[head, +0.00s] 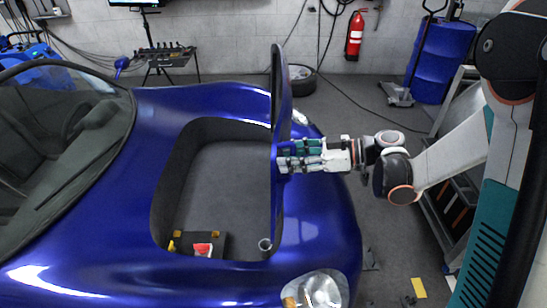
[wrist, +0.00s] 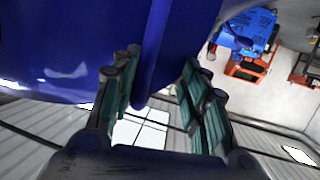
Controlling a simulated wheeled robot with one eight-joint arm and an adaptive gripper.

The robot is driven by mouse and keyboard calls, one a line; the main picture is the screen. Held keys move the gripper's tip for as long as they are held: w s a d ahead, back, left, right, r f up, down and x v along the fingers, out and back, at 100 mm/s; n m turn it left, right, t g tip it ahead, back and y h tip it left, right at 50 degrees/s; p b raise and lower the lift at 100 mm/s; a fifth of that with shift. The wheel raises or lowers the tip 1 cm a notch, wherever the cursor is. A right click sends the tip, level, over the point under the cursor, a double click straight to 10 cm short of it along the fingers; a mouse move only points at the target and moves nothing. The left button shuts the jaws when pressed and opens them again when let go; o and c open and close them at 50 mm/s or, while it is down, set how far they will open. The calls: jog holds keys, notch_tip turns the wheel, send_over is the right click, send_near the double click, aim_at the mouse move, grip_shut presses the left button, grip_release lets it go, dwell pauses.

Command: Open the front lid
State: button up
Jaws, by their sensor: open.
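The front lid (head: 281,95) of the blue car stands raised, almost upright and nearly edge-on in the head view. The front compartment (head: 222,170) to its left is uncovered. My gripper (head: 284,156) is at the lid's right side, about mid-height, with its fingers overlapping the panel in the picture. In the wrist view, the fingers of my gripper (wrist: 160,64) are spread apart, with the blue lid panel (wrist: 166,45) reaching between them. I cannot tell whether either finger touches the lid.
The car body (head: 205,98) surrounds the compartment, which holds a small dark box with red and yellow items (head: 202,250) and a cup-like object (head: 265,245). A headlight (head: 325,290) is at the front.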

jog(key=shift+s+d+r, duration=0.25)
jog(key=shift+s+d, duration=0.05)
jog(key=shift+d, duration=0.25)
jog(key=shift+d, duration=0.15)
jog(key=s+d+b, duration=0.1)
jog(key=s+d, duration=0.2)
jog(key=d, duration=1.2)
jog(key=shift+d, duration=0.25)
dwell(0.8)
dwell(0.5)
